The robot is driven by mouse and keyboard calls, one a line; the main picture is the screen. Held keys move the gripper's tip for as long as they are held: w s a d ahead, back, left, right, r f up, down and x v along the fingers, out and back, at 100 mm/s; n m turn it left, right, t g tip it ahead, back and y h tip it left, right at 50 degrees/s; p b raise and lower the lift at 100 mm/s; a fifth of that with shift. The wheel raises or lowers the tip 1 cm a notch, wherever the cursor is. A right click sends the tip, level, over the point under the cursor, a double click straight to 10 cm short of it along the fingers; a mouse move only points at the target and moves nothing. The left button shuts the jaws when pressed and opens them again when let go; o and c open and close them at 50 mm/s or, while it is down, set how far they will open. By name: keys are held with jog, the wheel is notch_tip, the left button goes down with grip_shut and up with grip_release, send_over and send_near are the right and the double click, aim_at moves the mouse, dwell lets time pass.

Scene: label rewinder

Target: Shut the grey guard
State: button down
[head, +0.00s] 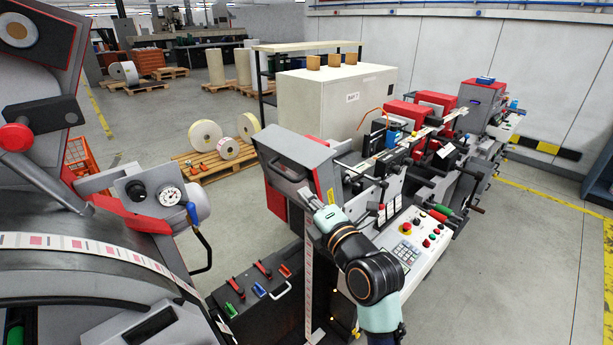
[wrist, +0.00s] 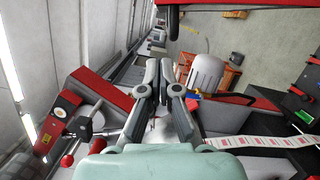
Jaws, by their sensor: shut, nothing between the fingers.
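A grey hood-like cover with a dark window, which looks like the grey guard (head: 297,149), sits at the near end of the machine in the middle of the head view. It is tilted, with a red side panel below it. Whether it stands fully open cannot be told. My gripper (head: 304,193) is just below and in front of its lower right edge; contact cannot be told. In the wrist view my gripper (wrist: 159,63) has its fingers together, with nothing held. A red-edged dark bar crosses the top of that view; I cannot tell if it belongs to the guard.
A control panel (head: 408,246) with buttons lies right of my arm. On the left stands a large grey and red machine with a red knob (head: 16,138), a gauge (head: 169,196) and a label web (head: 85,243). A dark box (head: 270,318) with coloured handles sits between.

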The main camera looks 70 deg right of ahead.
aim_at(310, 177)
jog(key=shift+w+d+r+p, duration=0.2)
jog(key=shift+w+d+p, duration=0.1)
jog(key=shift+d, duration=0.75)
jog(key=shift+w+d+r+p, duration=0.2)
jog(key=shift+w+d+p, duration=0.1)
jog(key=shift+d, duration=0.7)
jog(key=shift+w+d+r+p, duration=0.2)
jog(key=shift+w+d+p, duration=0.1)
jog(key=shift+d, duration=0.75)
jog(key=shift+r, duration=0.1)
